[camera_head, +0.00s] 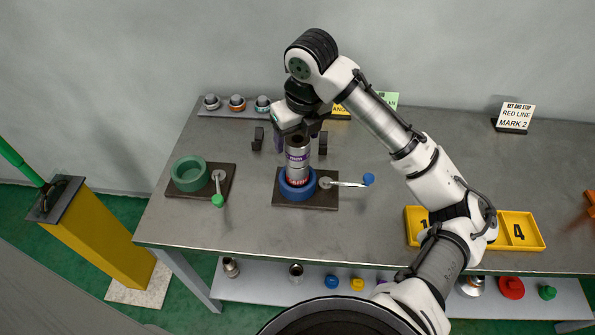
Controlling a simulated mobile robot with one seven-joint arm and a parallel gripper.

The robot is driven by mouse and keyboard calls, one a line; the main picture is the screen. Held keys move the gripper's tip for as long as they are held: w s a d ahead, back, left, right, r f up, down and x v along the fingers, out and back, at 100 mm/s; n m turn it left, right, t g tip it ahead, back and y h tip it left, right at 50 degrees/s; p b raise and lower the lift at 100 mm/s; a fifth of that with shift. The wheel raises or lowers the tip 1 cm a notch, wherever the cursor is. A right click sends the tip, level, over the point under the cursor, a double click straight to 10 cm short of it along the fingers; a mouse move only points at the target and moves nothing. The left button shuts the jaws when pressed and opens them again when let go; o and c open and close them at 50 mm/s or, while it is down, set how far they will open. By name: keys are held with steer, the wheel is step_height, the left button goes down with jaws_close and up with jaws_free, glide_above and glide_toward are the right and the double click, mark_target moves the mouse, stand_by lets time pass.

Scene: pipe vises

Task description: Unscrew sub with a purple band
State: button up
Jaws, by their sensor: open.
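The sub with the purple band (297,157) is a metal cylinder standing upright in the blue vise (297,190). A red band shows low on the metal, just above the blue ring. The vise sits on a dark plate, with a handle to its right ending in a blue knob (368,179). My gripper (291,142) is above and around the top of the sub, its dark fingers spread wide on the left and right. The fingers look apart from the sub. My wrist hides what lies behind it.
A green vise (189,174) with a green-knobbed handle stands to the left. A rack (235,107) holds several small parts at the back left. Yellow numbered trays (520,232) lie at the right. A sign (515,116) stands at the back right. The front left tabletop is clear.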

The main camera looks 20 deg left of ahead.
steer(key=m+p, duration=0.1)
steer(key=m, duration=0.3)
steer(key=shift+r+h, duration=0.1)
steer(key=shift+h, duration=0.2)
steer(key=m+p, duration=0.1)
steer(key=m, duration=0.1)
steer(key=m+p, duration=0.1)
steer(key=m, duration=0.1)
steer(key=shift+r+t+h+p, duration=0.2)
steer(key=shift+t+h+p, duration=0.2)
steer(key=shift+m+p, duration=0.4)
steer(key=shift+m, duration=0.1)
steer(key=shift+f+m+h, duration=0.3)
steer(key=shift+m, duration=0.9)
steer(key=m+h, duration=0.1)
steer(key=m, duration=0.6)
steer(key=m+g+h, duration=0.1)
steer(key=m, duration=0.5)
